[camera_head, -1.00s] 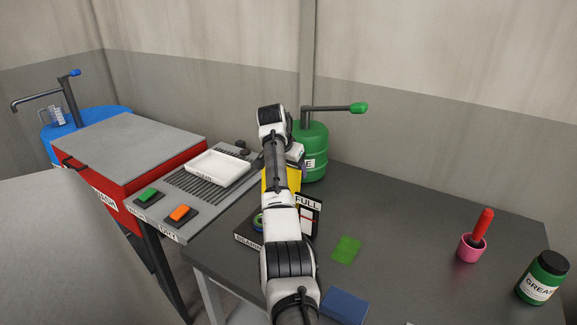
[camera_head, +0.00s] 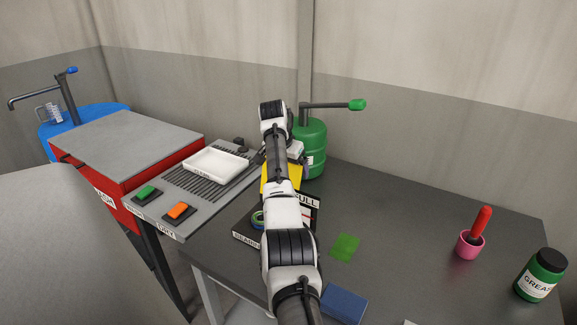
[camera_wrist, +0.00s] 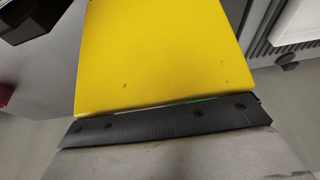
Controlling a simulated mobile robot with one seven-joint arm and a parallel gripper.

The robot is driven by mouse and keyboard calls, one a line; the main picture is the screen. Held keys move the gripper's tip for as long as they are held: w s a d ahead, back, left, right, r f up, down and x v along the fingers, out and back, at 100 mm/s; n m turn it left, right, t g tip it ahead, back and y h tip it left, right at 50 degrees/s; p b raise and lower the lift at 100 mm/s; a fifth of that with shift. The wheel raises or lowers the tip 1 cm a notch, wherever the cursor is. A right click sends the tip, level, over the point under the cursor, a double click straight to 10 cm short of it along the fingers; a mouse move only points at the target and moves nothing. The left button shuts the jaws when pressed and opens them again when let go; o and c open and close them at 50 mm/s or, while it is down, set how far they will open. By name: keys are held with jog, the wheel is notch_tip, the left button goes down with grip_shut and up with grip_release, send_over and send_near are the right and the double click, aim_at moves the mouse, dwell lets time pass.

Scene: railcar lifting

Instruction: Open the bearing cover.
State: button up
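A yellow panel (camera_wrist: 155,50) fills the upper middle of the wrist view, with a dark bolted strip (camera_wrist: 165,125) along its near edge. I cannot tell whether this panel is the bearing cover. In the head view a yellow patch (camera_head: 268,180) shows beside my arm. A black box (camera_head: 245,234) with a partly hidden "BEARI…" label stands near the table's left edge, mostly behind my arm. A sign reading "…ULL" (camera_head: 309,203) shows beside it. My gripper's fingers are hidden behind my arm in the head view and do not show in the wrist view.
A green barrel (camera_head: 312,145) stands behind my arm. A white tray (camera_head: 216,165) lies on the grille at left, near green (camera_head: 146,192) and orange (camera_head: 179,211) buttons. A green patch (camera_head: 344,247) and blue block (camera_head: 344,304) lie right of my arm.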

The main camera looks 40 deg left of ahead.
jog(key=shift+r, duration=0.1)
jog(key=b+v, duration=0.4)
jog(key=v, duration=0.9)
jog(key=shift+s+r, duration=0.25)
jog(key=shift+s, duration=0.05)
jog(key=shift+d, duration=0.1)
